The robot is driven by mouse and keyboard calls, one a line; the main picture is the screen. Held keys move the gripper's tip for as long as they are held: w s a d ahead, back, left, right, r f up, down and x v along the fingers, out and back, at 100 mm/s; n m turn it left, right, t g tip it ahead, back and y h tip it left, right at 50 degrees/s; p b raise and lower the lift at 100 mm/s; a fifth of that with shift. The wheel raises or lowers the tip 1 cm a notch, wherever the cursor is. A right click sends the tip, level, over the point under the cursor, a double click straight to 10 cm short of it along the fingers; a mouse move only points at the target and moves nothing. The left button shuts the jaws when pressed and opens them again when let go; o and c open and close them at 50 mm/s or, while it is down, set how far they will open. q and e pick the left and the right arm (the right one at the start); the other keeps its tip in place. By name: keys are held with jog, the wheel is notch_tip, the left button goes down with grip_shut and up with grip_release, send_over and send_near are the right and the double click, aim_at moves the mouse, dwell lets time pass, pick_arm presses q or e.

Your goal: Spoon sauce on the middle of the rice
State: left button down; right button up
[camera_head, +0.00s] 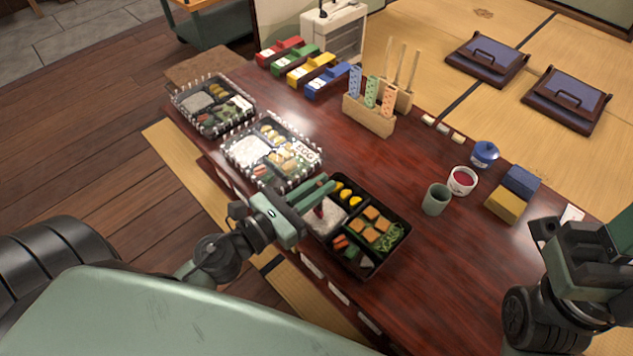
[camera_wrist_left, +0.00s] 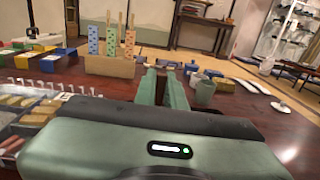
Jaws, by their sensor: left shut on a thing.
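An open black bento (camera_head: 378,262) stands near the table's front edge. A white cup of red sauce (camera_head: 462,181) stands right of the bento. My right gripper (camera_head: 590,248) is at the right edge, its fingertips unclear.
A green cup (camera_head: 436,199) stands between bento and sauce. A blue lidded pot (camera_head: 484,154) and yellow and blue boxes (camera_head: 507,208) are farther right. Two clear-lidded bentos (camera_head: 272,150) lie left. A wooden holder (camera_head: 369,115) stands behind. The table's middle is mostly clear.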

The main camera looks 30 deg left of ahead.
pick_arm(q)
jog(key=shift+s+d, duration=0.15)
jog(key=shift+d, duration=0.45)
jog(key=shift+d, duration=0.1)
jog(key=shift+s+d+f, duration=0.1)
jog(key=shift+s+d, duration=0.1)
jog(key=shift+d, duration=0.3)
jog(key=shift+s+d, duration=0.2)
jog(key=shift+d, duration=0.25)
jog(key=shift+w+d+p, duration=0.1)
jog(key=shift+w+p, duration=0.2)
jog(key=shift+p, duration=0.05)
jog(key=shift+w, duration=0.15)
dwell(0.5)
jog(key=shift+w+a, duration=0.2)
jog(key=shift+a, duration=0.35)
jog(key=shift+w+a, duration=0.15)
jog(key=shift+a, duration=0.35)
jog(key=shift+a, duration=0.1)
